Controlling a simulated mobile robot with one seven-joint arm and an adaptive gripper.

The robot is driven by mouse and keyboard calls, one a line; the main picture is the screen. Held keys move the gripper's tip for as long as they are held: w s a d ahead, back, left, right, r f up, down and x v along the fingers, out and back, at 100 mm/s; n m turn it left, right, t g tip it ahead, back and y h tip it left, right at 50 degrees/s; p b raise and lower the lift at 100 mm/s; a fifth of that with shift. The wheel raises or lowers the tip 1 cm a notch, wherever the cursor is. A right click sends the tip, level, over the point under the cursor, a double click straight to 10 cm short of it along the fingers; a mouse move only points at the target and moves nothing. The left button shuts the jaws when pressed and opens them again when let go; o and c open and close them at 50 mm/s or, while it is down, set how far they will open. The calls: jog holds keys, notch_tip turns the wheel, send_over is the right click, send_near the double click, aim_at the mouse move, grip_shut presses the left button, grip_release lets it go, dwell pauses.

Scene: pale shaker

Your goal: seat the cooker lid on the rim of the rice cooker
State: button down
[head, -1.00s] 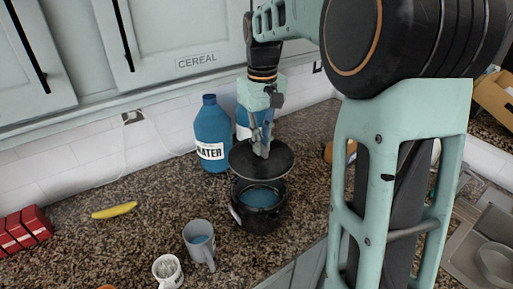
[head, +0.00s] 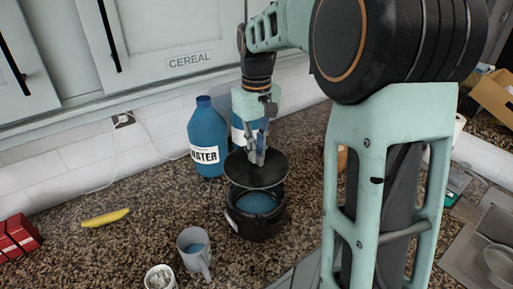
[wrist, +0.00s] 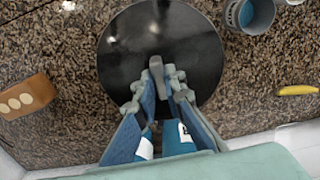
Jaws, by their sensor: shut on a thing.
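The cooker lid (head: 256,174) is a dark round disc, held level above the rice cooker. In the wrist view the lid (wrist: 195,50) fills the middle, with its grey knob between my fingers. My gripper (head: 257,158) is shut on that knob. The rice cooker (head: 256,224) is a black pot on the counter, with blue contents showing inside. The lid hangs over the back part of its opening, apart from the front rim. The back rim is hidden by the lid. In the wrist view the lid hides the cooker.
A blue water jug (head: 207,140) stands behind and left of the cooker. A grey mug (head: 194,250) and a white cup (head: 161,278) stand at front left. A banana (head: 105,218) and red boxes (head: 18,238) lie further left on the counter (head: 130,248).

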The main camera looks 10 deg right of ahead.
notch_tip(320, 180, down, 9)
jog(key=b, duration=0.5)
jog(key=shift+f+b, duration=0.35)
jog(key=shift+f, duration=0.6)
dwell(3.9)
jog(key=c, duration=1.4)
grip_release()
jog(key=shift+r+p, duration=2.85)
jog(key=shift+r, duration=0.7)
